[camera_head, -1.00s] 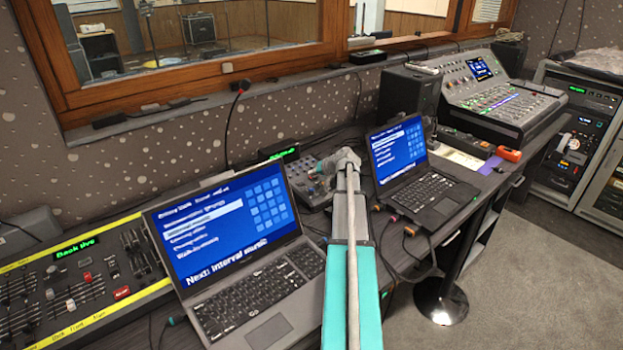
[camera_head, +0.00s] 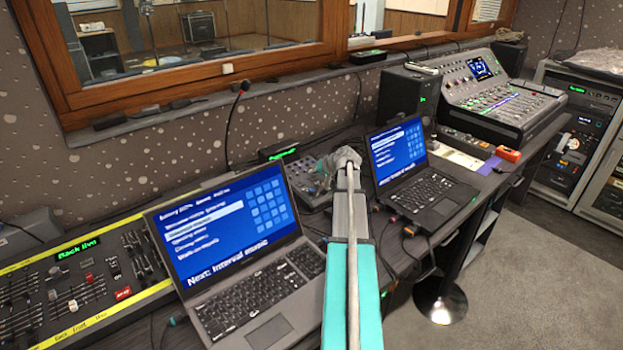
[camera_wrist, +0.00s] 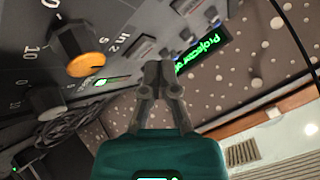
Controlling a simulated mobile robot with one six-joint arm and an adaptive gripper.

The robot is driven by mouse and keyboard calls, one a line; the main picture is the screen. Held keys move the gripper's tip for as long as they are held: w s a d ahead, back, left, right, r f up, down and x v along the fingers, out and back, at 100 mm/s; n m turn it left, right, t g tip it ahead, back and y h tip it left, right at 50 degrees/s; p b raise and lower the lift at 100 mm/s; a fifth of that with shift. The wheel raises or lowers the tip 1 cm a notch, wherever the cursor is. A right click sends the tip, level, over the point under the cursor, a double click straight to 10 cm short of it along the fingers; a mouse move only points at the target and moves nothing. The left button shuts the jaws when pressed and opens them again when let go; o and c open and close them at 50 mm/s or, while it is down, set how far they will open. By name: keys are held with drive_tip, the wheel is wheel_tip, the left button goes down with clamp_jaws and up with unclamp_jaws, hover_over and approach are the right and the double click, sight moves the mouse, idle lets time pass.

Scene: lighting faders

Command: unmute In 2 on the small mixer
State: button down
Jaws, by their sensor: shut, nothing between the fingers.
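The small mixer (camera_head: 309,190) sits on the desk between the two laptops. It also fills the upper left of the wrist view (camera_wrist: 30,75), tilted, with an "In 2" label (camera_wrist: 129,41) and an orange-capped knob (camera_wrist: 82,51). Small pale buttons or switches (camera_wrist: 145,48) stand in a row right of the label; their positions cannot be told. My gripper (camera_wrist: 161,66) is shut and empty, its tips close to the panel near the "In 2" label. Contact cannot be told. In the head view my arm and wrist hide the fingers and part of the mixer.
A green-lit display (camera_wrist: 202,50) stands just beyond the fingertips. Open laptops stand at left (camera_head: 262,285) and right (camera_head: 432,190) of my arm. A gooseneck microphone (camera_head: 236,115) rises behind the left laptop. Cables (camera_head: 400,245) lie along the desk edge.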

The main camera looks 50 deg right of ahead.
drive_tip(key=shift+s+r+p, duration=0.2)
drive_tip(key=shift+r+p, duration=1.25)
drive_tip(key=shift+r, duration=0.05)
drive_tip(key=shift+s+r+p, duration=0.15)
drive_tip(key=shift+r+p, duration=1.3)
drive_tip(key=shift+r, duration=0.05)
